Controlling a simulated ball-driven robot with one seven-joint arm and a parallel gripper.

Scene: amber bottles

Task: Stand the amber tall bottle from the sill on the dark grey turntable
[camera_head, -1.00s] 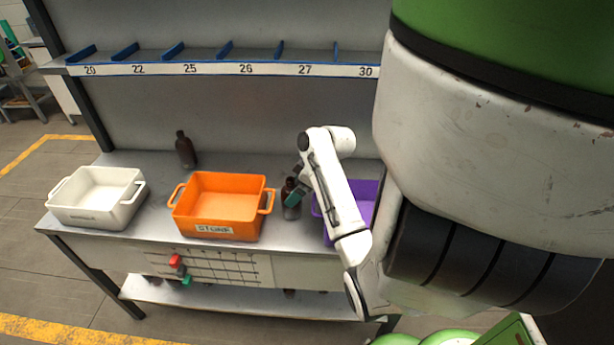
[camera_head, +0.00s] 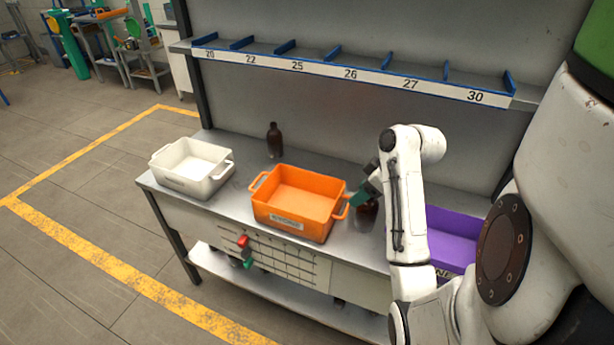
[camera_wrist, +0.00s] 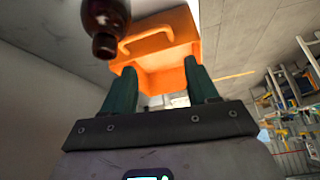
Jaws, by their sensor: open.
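My gripper (camera_head: 364,192) is open, with nothing between its two teal fingers, seen clearly in the wrist view (camera_wrist: 160,88). A dark amber bottle (camera_head: 367,216) stands on the bench just by the gripper, its upper part hidden behind the fingers in the head view. In the wrist view this bottle (camera_wrist: 106,22) shows at the top left, outside the fingers. A second dark amber bottle (camera_head: 274,142) stands upright at the back of the bench, behind the white and orange bins. I cannot tell which is the tall one. No dark grey turntable or sill is identifiable.
On the bench stand a white bin (camera_head: 163,166), an orange bin (camera_head: 300,217) left of my gripper and a purple bin (camera_head: 455,236) partly behind my arm. A numbered shelf (camera_head: 345,72) runs above. Open floor (camera_head: 80,210) lies to the left.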

